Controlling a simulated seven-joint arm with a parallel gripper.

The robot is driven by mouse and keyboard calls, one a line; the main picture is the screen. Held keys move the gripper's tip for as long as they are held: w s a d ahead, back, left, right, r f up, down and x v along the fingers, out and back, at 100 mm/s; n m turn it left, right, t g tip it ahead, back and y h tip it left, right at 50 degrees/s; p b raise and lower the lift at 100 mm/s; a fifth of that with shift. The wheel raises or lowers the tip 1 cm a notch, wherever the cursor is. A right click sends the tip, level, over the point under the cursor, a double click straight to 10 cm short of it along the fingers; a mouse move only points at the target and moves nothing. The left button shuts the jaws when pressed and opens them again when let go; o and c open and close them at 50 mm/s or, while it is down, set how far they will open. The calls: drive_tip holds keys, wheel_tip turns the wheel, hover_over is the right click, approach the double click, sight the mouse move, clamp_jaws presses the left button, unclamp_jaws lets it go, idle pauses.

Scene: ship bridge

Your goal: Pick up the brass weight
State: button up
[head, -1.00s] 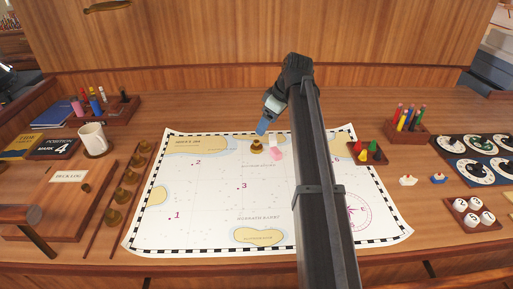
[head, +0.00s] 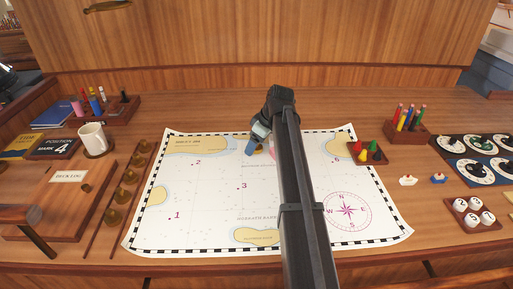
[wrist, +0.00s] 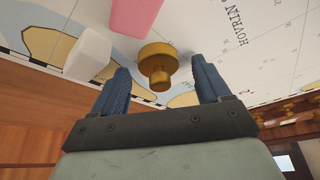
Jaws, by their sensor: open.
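The brass weight (head: 259,150) stands on the upper middle of the white chart (head: 205,205), partly hidden by my gripper in the head view. In the wrist view the brass weight (wrist: 157,58) shows its wide round base and narrower knob, lying between the lines of my two blue fingers. My gripper (head: 250,148) is open, with a finger (wrist: 115,90) on one side and a finger (wrist: 210,82) on the other. The fingers look apart from the weight, with nothing held. I cannot tell the exact gap in depth.
A pink block (wrist: 136,14) and a white block (wrist: 88,54) lie close beside the weight. Several other brass weights (head: 120,196) stand in a row left of the chart. A tray of coloured pegs (head: 368,153) is at the chart's right edge. The chart's left middle is clear.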

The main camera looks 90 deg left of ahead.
drive_tip(key=c, duration=1.3)
drive_tip(key=shift+r, duration=0.15)
wheel_tip(320, 180, up, 8)
drive_tip(key=shift+a+r, duration=0.1)
drive_tip(key=shift+r, duration=0.15)
drive_tip(key=shift+w+r, duration=0.2)
drive_tip(key=shift+r, duration=0.15)
drive_tip(key=w+a+f+m+t, duration=0.1)
drive_tip(key=w+a+m, duration=0.2)
drive_tip(key=w, duration=1.4)
drive_tip(key=w+a+f+m+y, duration=0.1)
drive_tip(key=w+a+m, duration=0.2)
drive_tip(key=w, duration=1.4)
drive_tip(key=shift+w+a+f+t+y, duration=0.2)
drive_tip(key=shift+a+f+t+y, duration=0.15)
drive_tip(key=shift+a, duration=0.75)
